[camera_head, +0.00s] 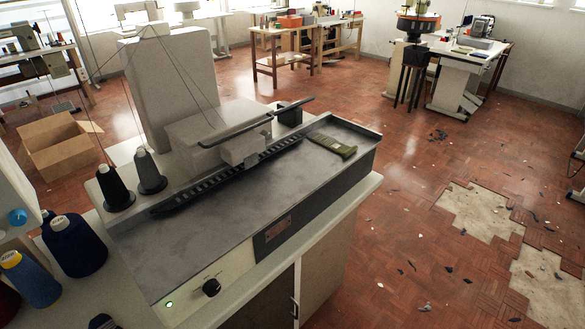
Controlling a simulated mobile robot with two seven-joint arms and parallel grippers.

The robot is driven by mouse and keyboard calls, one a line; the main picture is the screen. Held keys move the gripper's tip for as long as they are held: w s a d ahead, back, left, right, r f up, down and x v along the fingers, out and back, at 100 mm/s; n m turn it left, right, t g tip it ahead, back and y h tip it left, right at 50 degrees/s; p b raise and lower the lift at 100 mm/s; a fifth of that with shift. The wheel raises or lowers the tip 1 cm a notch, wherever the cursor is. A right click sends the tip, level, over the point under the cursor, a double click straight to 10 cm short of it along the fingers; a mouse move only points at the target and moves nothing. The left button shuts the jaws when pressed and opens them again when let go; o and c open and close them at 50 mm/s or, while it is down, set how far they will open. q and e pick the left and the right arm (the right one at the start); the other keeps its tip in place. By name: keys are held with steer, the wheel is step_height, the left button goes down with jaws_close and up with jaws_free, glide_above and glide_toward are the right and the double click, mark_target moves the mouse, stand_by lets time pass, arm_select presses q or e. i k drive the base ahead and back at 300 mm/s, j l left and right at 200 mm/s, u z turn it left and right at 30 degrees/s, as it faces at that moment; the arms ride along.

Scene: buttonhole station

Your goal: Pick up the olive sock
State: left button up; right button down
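An olive green piece of cloth, the sock (332,146), lies flat near the far right end of the grey machine bed (215,215). It sits close to the bed's right edge, to the right of the long slotted bar. Nothing touches it from above. Neither of my grippers shows in the head view.
Black thread cones (149,173) stand left of the bed. Dark blue spools (73,246) stand at the lower left. A dark rail (256,122) and a pale block (244,150) overhang the slotted bar. The bed's front half is clear.

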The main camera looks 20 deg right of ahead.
mark_target(330, 143)
steer(key=u, duration=1)
steer(key=z, duration=1.75)
steer(key=i+l+z, duration=0.1)
steer(key=i+l, duration=0.1)
steer(key=i, duration=0.05)
